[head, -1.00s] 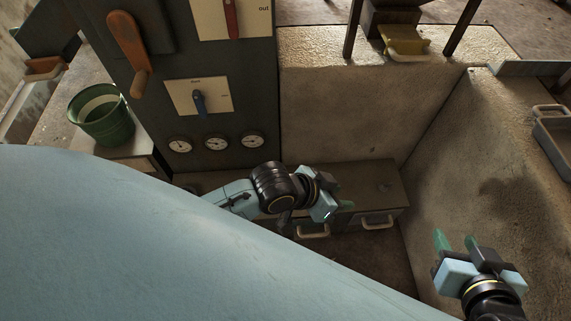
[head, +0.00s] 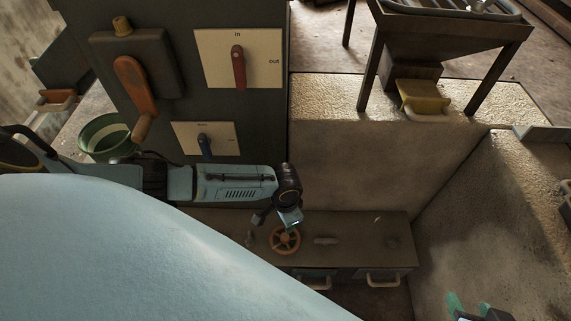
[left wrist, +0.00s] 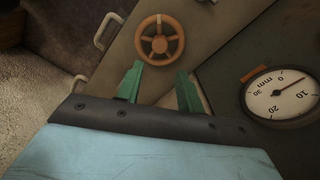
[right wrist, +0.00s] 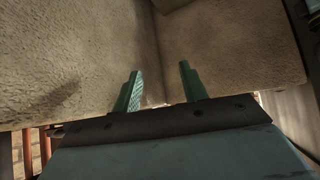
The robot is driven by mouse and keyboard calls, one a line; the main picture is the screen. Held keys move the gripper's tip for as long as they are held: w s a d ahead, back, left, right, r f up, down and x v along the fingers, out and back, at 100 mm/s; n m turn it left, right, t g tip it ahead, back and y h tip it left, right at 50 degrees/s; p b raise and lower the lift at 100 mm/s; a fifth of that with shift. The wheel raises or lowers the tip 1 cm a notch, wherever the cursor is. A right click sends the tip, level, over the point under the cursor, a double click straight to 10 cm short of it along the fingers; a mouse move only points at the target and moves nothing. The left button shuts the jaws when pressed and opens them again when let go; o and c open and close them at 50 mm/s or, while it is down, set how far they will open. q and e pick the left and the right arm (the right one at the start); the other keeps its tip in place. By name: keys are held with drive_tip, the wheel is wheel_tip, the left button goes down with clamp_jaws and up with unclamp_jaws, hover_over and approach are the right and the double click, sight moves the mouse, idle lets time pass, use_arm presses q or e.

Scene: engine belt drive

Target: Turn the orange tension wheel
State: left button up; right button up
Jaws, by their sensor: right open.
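The orange tension wheel (head: 285,240) is a small spoked handwheel on the low bench top in the head view. In the left wrist view the wheel (left wrist: 160,40) lies just ahead of the fingertips, apart from them. My left gripper (left wrist: 158,80) is open and empty, its green fingers spread. In the head view the left gripper (head: 291,218) is just above the wheel, its fingers mostly hidden. My right gripper (right wrist: 158,80) is open and empty, facing a bare stone wall; it is partly cut off at the lower right of the head view.
A round mm gauge (left wrist: 280,95) sits right of the wheel in the left wrist view. The dark panel (head: 266,115) with a red lever (head: 239,68) and an orange crank (head: 135,90) stands at the back left. Drawer handles (head: 383,279) stick out from the bench front.

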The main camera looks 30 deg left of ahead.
sight(285, 235)
use_arm(q)
wheel_tip(285, 235, down, 3)
drive_tip(key=shift+r+b, duration=0.15)
drive_tip(key=shift+b, duration=0.5)
wheel_tip(285, 235, down, 2)
drive_tip(key=shift+f+b, duration=0.1)
drive_tip(key=shift+b, duration=0.6)
use_arm(e)
drive_tip(key=w+a+r+t+y, duration=0.35)
drive_tip(key=w+r+t, duration=0.25)
drive_tip(key=r+t, duration=0.3)
use_arm(q)
wheel_tip(285, 235, down, 2)
drive_tip(key=shift+f+b, duration=0.15)
drive_tip(key=shift+b, duration=0.6)
wheel_tip(285, 235, down, 2)
drive_tip(key=shift+f+b, duration=0.25)
drive_tip(key=shift+b, duration=0.6)
drive_tip(key=shift+f+b, duration=0.4)
drive_tip(key=shift+f, duration=0.3)
use_arm(e)
drive_tip(key=s+r+t+y, duration=0.2)
drive_tip(key=r+t, duration=0.5)
drive_tip(key=r, duration=0.4)
drive_tip(key=shift+s+a+n, duration=0.3)
drive_tip(key=shift+s+a, duration=0.15)
drive_tip(key=shift+s, duration=0.3)
drive_tip(key=shift+r, duration=0.1)
use_arm(q)
drive_tip(key=c, duration=0.7)
